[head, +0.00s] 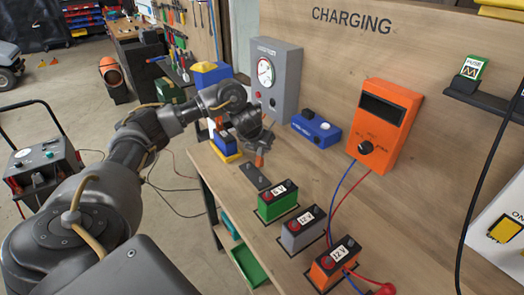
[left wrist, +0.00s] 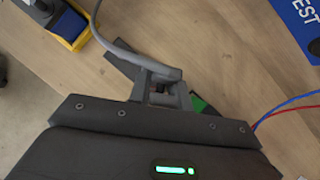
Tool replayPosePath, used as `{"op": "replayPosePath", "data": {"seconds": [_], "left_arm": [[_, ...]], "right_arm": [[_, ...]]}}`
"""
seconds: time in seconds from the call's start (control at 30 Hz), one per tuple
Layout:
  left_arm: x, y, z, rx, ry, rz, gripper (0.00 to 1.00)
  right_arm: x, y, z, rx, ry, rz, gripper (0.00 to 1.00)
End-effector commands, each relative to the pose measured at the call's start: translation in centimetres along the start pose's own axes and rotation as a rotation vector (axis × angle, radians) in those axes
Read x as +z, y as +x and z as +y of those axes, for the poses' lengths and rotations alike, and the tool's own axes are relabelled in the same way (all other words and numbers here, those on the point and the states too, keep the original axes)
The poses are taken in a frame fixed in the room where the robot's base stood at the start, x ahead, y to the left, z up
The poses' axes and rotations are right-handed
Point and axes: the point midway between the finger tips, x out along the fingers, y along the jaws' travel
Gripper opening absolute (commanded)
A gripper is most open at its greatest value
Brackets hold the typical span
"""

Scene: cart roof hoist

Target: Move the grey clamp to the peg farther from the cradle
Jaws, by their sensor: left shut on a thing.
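My left gripper (head: 260,158) hangs over the workbench, just above a dark flat plate (head: 257,177) with small raised points that may be the pegs. In the left wrist view its fingers (left wrist: 160,98) are shut on the grey clamp (left wrist: 158,78), from which a thick grey cable (left wrist: 117,42) curves up. The dark plate (left wrist: 122,62) shows partly behind the clamp; its pegs are hidden there. Small orange parts show at the fingertips in the head view. A blue and yellow holder (head: 227,152), possibly the cradle, stands left of the gripper. My right gripper is out of view.
Green (head: 278,203), grey (head: 304,231) and orange (head: 333,264) batteries stand in a row nearer me. A blue box (head: 316,129), a grey gauge box (head: 277,80) and an orange meter (head: 384,123) are behind. Red and blue wires run by the batteries.

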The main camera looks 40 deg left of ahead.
Motion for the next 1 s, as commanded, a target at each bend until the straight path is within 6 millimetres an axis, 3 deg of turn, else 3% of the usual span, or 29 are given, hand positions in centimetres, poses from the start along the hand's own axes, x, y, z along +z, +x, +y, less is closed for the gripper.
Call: {"op": "replayPosePath", "data": {"seconds": [0.03, 0.33, 0.7, 1.0], "left_arm": [[-0.4, 0.5, 0.1, 0.0, 0.002, -0.026, 0.0], [-0.4, 0.2, 0.1, 0.0, -0.001, -0.181, 0.0], [-2.2, 3.4, 0.1, 0.0, -0.003, -0.177, 0.0], [-3.0, 4.6, 0.1, 0.001, -0.003, -0.177, 0.0]], "right_arm": [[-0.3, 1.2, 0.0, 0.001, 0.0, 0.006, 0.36], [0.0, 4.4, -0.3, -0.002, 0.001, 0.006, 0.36], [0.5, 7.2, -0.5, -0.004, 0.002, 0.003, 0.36], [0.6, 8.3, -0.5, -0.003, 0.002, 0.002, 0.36]]}}
